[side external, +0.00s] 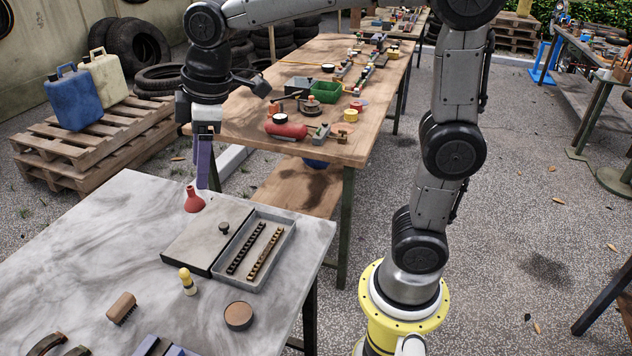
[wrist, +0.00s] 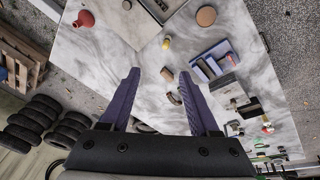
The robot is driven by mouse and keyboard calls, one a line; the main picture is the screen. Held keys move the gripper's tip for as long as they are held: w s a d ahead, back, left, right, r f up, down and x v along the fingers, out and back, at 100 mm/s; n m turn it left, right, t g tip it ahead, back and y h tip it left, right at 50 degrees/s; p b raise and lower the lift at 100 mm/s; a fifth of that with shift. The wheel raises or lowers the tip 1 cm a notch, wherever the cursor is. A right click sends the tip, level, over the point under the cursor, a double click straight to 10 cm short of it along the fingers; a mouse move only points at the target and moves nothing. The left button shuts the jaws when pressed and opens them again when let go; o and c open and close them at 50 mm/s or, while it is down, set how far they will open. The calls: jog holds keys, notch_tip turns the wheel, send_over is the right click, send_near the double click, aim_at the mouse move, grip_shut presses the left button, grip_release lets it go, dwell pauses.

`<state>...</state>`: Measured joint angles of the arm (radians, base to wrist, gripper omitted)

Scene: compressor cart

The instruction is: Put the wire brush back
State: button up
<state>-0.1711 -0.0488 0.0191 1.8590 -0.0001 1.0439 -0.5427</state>
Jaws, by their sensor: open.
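A small brown block brush with dark bristles (side external: 122,308), which looks like the wire brush, lies on the grey marbled table (side external: 75,240) near the front left. In the wrist view the brush (wrist: 167,73) shows between the tips of my purple fingers, well beyond them. My gripper (side external: 207,186) hangs above the far part of the table, near the red funnel-shaped thing (side external: 194,200). It is open and empty, also in the wrist view (wrist: 160,75). A grey open tray (side external: 287,243) holds a black strip and a brass-coloured strip, with a flat grey lid or panel (side external: 190,236) beside it.
A yellow-topped small bottle (side external: 187,281) and a round brown disc (side external: 238,315) stand near the brush. Dark curved pieces (side external: 48,345) and a blue item (side external: 165,348) lie at the front edge. A cluttered wooden table (side external: 240,118) is behind. Bare tabletop lies left of the panel.

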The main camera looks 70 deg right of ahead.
jog(key=s+d+f+m+t, duration=0.1)
jog(key=s+d+f+m, duration=0.1)
jog(key=s, duration=0.7)
jog(key=s+d+f+m+t, duration=0.1)
jog(key=s+d+m, duration=0.3)
jog(key=s, duration=0.6)
jog(key=shift+f+m+t+h, duration=0.3)
jog(key=shift+f+m, duration=0.2)
jog(key=shift+m, duration=0.6)
